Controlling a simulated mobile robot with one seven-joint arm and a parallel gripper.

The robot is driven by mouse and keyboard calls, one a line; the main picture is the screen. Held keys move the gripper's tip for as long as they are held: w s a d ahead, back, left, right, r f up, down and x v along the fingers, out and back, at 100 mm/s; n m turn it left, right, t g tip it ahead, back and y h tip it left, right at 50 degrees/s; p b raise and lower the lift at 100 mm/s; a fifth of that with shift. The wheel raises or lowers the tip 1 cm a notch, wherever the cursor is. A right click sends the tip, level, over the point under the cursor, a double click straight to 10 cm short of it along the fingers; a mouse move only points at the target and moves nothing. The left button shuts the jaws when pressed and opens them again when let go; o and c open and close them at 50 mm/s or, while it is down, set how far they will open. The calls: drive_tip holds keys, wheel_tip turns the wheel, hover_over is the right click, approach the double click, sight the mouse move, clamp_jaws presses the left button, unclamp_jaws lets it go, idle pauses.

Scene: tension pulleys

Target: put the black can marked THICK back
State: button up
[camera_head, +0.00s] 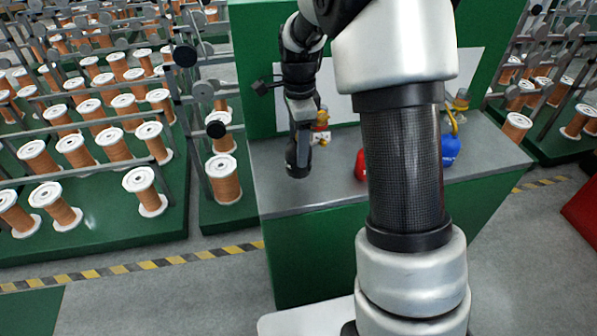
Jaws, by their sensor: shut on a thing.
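My gripper (300,118) hangs over the left part of the grey bench top and points down. It is shut on a black can (298,160), which shows as a dark, slightly tilted cylinder below the fingers. I cannot read any mark on the can from here. Its lower end is close to the bench top (275,192), and I cannot tell whether it touches.
A red and yellow item (321,125) stands just behind the can. A red object (361,165) and a blue container (450,149) stand farther right, partly behind my arm. Racks of copper spools (115,142) fill the left. The bench's front left is clear.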

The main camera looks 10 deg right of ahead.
sight(293, 170)
drive_tip(key=shift+f+b, duration=0.45)
drive_tip(key=shift+f, duration=2.45)
drive_tip(key=shift+f, duration=0.15)
drive_tip(key=o, duration=1.4)
drive_tip(key=shift+c, duration=0.2)
